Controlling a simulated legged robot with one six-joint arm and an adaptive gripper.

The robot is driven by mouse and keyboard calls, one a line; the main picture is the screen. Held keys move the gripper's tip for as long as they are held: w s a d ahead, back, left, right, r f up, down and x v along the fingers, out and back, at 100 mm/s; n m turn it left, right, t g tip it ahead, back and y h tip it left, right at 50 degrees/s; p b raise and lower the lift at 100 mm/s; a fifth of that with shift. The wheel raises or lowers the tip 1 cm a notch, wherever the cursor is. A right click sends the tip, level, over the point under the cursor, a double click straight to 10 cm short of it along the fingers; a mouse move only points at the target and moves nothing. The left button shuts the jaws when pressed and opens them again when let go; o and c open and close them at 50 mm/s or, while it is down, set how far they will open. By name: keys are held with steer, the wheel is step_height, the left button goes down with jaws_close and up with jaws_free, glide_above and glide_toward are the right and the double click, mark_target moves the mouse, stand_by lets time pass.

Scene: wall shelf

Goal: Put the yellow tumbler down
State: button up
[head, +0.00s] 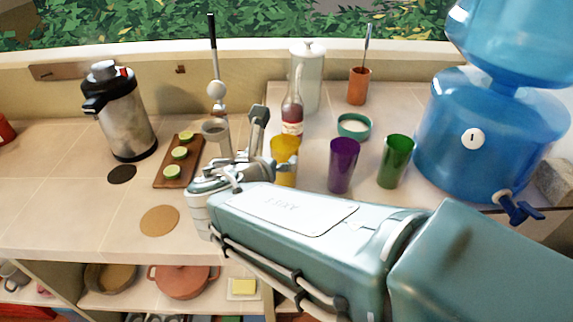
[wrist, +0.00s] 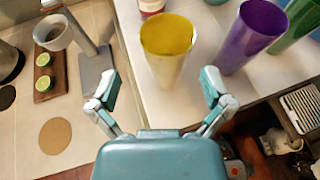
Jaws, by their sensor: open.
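The yellow tumbler (head: 285,152) stands upright on the light counter, left of the purple tumbler. In the wrist view the yellow tumbler (wrist: 167,50) is ahead of my gripper, between the lines of the two fingers. My gripper (wrist: 161,92) is open, with a finger on each side and a gap between each finger and the tumbler.
The purple tumbler (head: 343,165) and green tumbler (head: 396,161) stand close on the right. A bottle (head: 292,112) and a teal bowl (head: 354,127) are behind. A metal juicer (wrist: 92,72) stands left of my gripper. The counter's front edge is near.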

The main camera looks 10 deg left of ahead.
mark_target(290, 142)
steer(key=shift+w+a+f, duration=0.1)
steer(key=shift+w+f, duration=0.05)
steer(key=shift+w, duration=0.3)
steer(key=w, duration=0.1)
steer(key=w+d+f, duration=0.1)
steer(key=w, duration=0.1)
steer(key=w+d, duration=0.1)
steer(key=shift+w+d+f, duration=0.1)
steer(key=shift+w+f, duration=0.05)
steer(key=shift+w, duration=0.25)
steer(key=shift+w+f, duration=0.1)
steer(key=shift+w, duration=0.05)
steer(key=shift+a, duration=0.8)
steer(key=c, duration=0.9)
steer(key=shift+d, duration=0.35)
steer(key=shift+c, duration=1)
steer(key=shift+d, duration=0.2)
